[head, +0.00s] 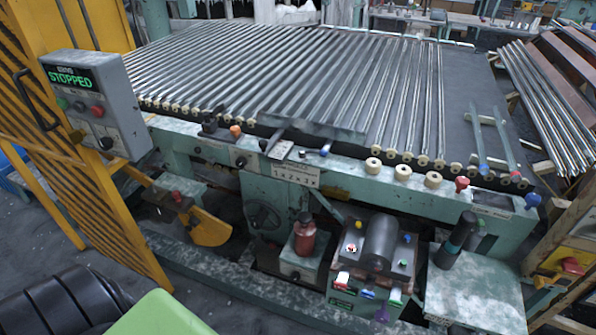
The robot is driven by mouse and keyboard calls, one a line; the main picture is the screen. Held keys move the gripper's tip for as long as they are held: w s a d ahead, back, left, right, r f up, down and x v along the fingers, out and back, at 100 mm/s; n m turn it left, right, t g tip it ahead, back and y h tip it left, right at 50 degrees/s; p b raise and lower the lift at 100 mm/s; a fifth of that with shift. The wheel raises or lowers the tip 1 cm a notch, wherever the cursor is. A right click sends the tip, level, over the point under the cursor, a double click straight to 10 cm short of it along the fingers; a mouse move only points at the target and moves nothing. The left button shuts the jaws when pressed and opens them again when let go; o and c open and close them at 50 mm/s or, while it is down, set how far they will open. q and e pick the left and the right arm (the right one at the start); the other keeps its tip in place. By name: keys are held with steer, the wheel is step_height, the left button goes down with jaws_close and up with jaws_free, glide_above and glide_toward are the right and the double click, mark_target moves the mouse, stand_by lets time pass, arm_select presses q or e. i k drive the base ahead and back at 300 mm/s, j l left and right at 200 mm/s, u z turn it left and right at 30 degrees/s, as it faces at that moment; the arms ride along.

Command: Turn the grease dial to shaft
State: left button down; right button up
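No label in the head view reads as a grease dial, and I cannot tell which control it is. A small round white-and-red dial (352,248) sits on the left face of the motor unit at lower centre; its pointer and markings are too small to read. A red bottle-shaped container (305,238) with a dark cap stands on a small pale green box (302,266) to its left. A dark round knob (241,161) is on the green front rail. The control box (90,100) reads STOPPED and has a dark knob (106,143). Neither gripper is in view.
A yellow slatted guard (75,170) stands at the left. The roller table (300,85) fills the middle. A dark cylinder (455,238) stands on a worn bench (475,290) at lower right. Long metal tubes (545,95) lie at the right. The floor at lower left is partly open.

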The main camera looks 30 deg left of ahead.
mark_target(296, 277)
steer(key=j+u, duration=0.15)
steer(key=u, duration=0.3)
steer(key=j+u, duration=0.15)
steer(key=u, duration=0.35)
